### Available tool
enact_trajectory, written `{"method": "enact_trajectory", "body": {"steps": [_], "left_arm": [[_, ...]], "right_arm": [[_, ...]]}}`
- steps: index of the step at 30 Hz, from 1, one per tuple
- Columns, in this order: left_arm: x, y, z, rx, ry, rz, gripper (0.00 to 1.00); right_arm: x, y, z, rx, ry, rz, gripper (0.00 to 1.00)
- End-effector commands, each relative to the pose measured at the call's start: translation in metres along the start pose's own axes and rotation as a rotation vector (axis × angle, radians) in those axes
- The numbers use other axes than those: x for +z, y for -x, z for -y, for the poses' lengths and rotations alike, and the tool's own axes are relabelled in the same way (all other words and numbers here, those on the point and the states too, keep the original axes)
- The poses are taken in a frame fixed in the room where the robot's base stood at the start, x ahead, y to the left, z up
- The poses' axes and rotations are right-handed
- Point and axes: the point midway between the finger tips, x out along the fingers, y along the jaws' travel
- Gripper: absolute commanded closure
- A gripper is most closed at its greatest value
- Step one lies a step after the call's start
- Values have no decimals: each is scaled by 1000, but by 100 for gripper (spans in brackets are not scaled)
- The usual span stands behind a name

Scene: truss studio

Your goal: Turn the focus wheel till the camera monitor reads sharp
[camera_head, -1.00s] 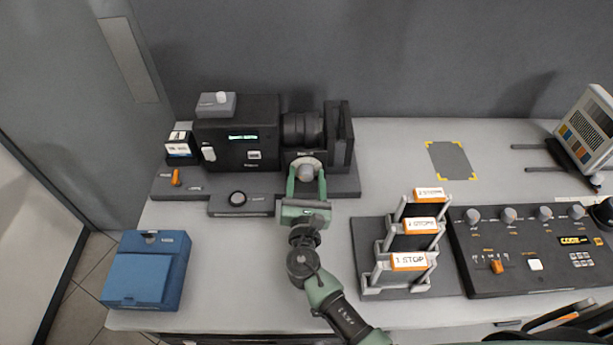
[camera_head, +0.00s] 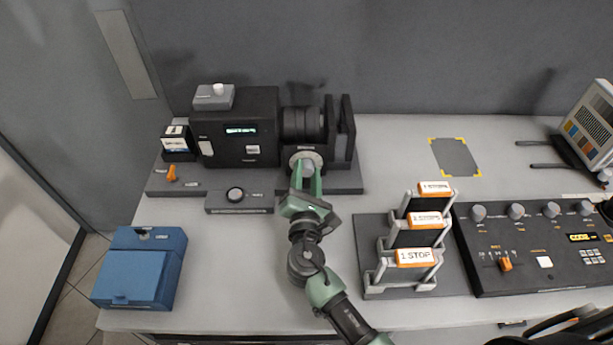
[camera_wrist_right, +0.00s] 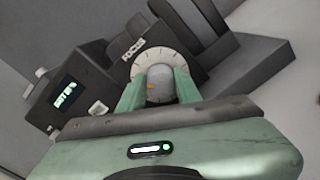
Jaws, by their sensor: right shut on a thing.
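The focus wheel is a pale round dial (camera_head: 318,157) with a grey knob on the front of the black camera (camera_head: 262,110). The wrist view shows the dial (camera_wrist_right: 142,66) with the word FOCUS above it, and the knob (camera_wrist_right: 159,84) with an orange mark. My right gripper (camera_head: 306,180) is shut on the knob, one green finger on each side, and is rolled to a tilt. The camera's small lit monitor (camera_head: 240,129) also shows in the wrist view (camera_wrist_right: 66,94); its text is too small to read surely. My left gripper is not in view.
A blue box (camera_head: 140,268) sits at the front left. A rack with orange-and-white STOP labels (camera_head: 372,255) stands right of my arm, beside a black control panel (camera_head: 530,280). A yellow-cornered grey patch (camera_head: 455,157) lies clear at the back.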

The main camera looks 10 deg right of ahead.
Motion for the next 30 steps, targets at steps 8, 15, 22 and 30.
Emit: {"method": "enact_trajectory", "body": {"steps": [8,15,22,30], "left_arm": [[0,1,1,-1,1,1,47],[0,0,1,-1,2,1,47],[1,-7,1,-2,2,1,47],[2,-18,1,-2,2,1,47]], "right_arm": [[0,0,0,-1,3,-1,45],[0,1,0,-1,3,0,45],[-3,26,2,-2,2,-2,45],[-2,68,1,0,3,-2,45]]}}
